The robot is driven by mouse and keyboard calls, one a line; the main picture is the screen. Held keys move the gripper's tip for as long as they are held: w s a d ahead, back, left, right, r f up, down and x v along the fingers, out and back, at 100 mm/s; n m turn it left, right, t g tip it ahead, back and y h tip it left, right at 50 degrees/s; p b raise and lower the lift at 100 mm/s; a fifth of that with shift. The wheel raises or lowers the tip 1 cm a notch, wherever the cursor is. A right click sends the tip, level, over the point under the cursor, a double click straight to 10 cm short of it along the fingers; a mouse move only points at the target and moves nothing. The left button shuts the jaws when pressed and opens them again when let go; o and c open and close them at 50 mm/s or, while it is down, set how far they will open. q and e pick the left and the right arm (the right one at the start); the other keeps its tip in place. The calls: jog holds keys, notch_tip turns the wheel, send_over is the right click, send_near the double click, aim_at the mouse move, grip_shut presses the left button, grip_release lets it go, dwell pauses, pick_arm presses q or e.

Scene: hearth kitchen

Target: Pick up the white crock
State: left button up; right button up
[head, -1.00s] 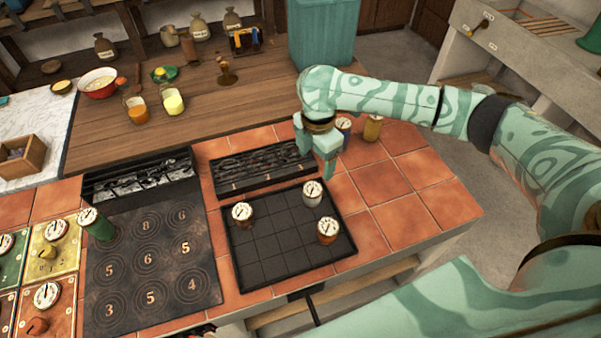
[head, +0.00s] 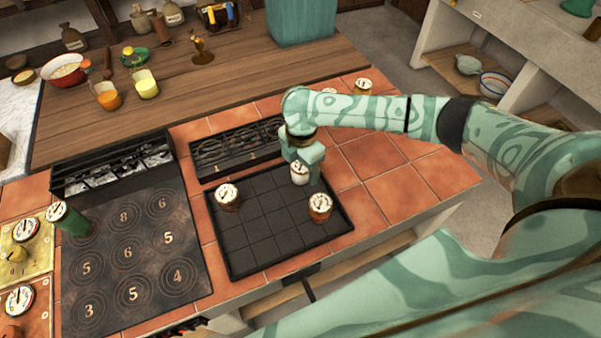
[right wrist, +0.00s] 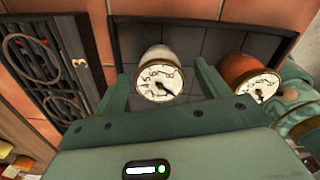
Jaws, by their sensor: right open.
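The white crock (head: 299,175) stands on the black gridded tray (head: 262,262), near its back right part, with a round dial on its top. In the right wrist view the white crock (right wrist: 157,53) shows between my two fingers. My right gripper (head: 302,161) is open and reaches down at the crock from behind and above; it also shows in the right wrist view (right wrist: 161,72). I cannot tell whether the fingers touch the crock. The gripper hides part of the crock in the head view. My left gripper is not in view.
A green crock (head: 72,222) stands at the left edge of the numbered hob plate (head: 130,255). A black grate (head: 235,150) lies behind the tray. Tiles right of the tray are clear.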

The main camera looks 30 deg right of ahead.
notch_tip(320, 180, down, 3)
jog(key=shift+r, duration=0.3)
jog(key=c, duration=1.2)
jog(key=shift+r, duration=0.1)
